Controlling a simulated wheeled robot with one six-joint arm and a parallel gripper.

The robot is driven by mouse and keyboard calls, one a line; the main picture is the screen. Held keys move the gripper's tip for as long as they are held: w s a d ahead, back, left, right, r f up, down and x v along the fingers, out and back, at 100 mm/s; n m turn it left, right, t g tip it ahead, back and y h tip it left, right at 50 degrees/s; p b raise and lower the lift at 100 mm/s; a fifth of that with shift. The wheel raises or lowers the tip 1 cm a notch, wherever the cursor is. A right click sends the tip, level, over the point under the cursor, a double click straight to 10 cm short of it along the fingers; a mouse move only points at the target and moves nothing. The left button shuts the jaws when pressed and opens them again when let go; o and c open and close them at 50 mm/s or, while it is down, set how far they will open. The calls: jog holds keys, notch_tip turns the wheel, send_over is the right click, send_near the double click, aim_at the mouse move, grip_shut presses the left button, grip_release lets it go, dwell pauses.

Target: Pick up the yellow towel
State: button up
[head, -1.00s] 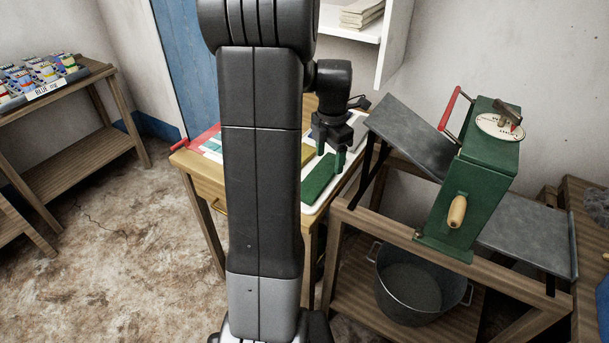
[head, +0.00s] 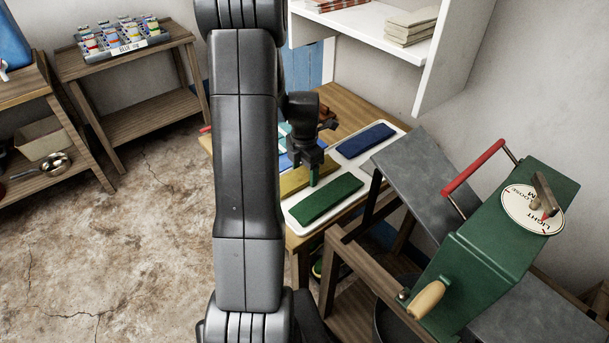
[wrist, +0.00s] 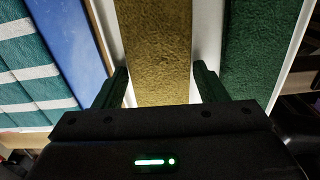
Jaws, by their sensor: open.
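The yellow towel (head: 292,181) lies folded flat on a white tray (head: 286,212), partly hidden by my arm in the head view. It also shows in the wrist view (wrist: 155,45), running away between my two fingers. My gripper (head: 314,175) points down over the tray near the yellow towel's right end. In the wrist view my gripper (wrist: 161,80) is open, with one green finger on each side of the towel and nothing held. How high the fingertips are above the tray is unclear.
A green towel (head: 326,199) lies close in front of the yellow one. A dark blue towel (head: 366,139) lies behind it on the tray. A green mangle (head: 490,240) with a red handle and grey boards stands at the right. A white shelf (head: 370,30) hangs above.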

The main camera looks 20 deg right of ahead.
jog(key=c, duration=0.8)
